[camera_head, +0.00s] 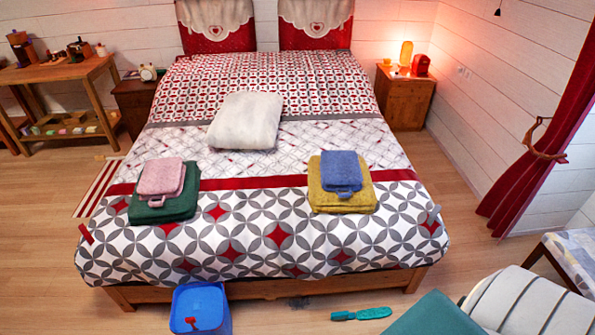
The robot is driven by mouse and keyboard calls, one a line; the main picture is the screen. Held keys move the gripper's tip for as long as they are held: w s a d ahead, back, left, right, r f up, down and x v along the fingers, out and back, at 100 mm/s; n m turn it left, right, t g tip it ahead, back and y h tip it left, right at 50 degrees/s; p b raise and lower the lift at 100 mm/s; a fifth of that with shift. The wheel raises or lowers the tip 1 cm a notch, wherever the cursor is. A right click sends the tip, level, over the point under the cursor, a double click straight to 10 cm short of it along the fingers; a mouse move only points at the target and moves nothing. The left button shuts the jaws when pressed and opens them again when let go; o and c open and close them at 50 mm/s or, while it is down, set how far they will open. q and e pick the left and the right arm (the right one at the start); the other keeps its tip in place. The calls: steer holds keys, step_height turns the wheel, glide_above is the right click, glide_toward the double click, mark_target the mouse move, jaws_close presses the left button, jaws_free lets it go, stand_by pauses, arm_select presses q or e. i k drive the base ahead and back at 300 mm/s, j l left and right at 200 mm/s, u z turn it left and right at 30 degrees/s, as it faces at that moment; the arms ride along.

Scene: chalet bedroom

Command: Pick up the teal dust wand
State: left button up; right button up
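The teal dust wand (362,313) lies flat on the wooden floor just in front of the foot of the bed, right of centre near the bottom of the head view.
A blue bin (200,309) with a red item stands left of the wand. A small grey clump (298,302) lies between them. The bed (290,239) bears folded towels and a white pillow. Teal (436,316) and ribbed white (530,303) furnishings crowd the lower right.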

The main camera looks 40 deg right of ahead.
mark_target(381, 311)
steer(key=z, duration=1.85)
